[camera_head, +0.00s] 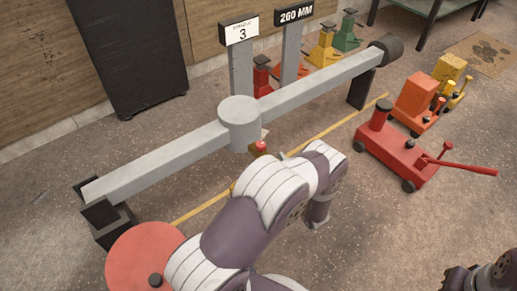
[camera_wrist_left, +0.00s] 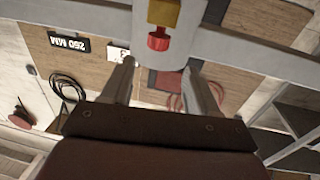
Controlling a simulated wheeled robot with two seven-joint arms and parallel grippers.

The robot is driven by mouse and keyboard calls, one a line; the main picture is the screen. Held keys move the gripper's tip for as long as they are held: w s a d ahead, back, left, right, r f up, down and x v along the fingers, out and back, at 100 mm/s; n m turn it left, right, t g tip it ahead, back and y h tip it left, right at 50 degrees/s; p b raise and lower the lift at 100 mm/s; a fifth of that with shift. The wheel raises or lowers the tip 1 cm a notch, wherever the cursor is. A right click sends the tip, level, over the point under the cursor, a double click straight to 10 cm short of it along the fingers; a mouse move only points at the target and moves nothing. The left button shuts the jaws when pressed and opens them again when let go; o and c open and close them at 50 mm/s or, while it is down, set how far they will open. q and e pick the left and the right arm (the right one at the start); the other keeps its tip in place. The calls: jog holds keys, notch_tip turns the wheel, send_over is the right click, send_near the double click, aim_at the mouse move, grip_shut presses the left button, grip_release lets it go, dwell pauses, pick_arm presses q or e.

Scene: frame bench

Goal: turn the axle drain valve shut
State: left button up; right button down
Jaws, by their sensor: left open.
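The pale grey axle beam (camera_head: 165,152) runs diagonally across the head view, with a round drum (camera_head: 239,122) at its middle. The drain valve shows as a small red knob (camera_head: 259,147) beside the drum. In the left wrist view, the red knob (camera_wrist_left: 158,41) sits on a brass-yellow body (camera_wrist_left: 163,13) against the grey drum. My left gripper (camera_wrist_left: 160,82) is open, its two fingers apart and empty. The knob appears just beyond the fingertips, between them in the picture; I cannot tell the exact gap. In the head view my left arm hides the left gripper.
A red jack (camera_head: 397,150) with a long handle and an orange jack (camera_head: 415,100) stand right of the beam. A red round disc (camera_head: 145,258) is at lower left. Signposts (camera_head: 242,65) and a dark cabinet (camera_head: 128,50) stand behind. Part of my right arm shows at lower right.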

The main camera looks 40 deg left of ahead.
aim_at(263, 147)
pick_arm(q)
jog(key=b+x, duration=0.4)
jog(key=x, duration=0.5)
jog(key=shift+w+f, duration=0.15)
jog(key=shift+w+a, duration=0.15)
jog(key=shift+a, duration=0.1)
jog(key=c, duration=0.9)
jog(key=shift+c, duration=0.2)
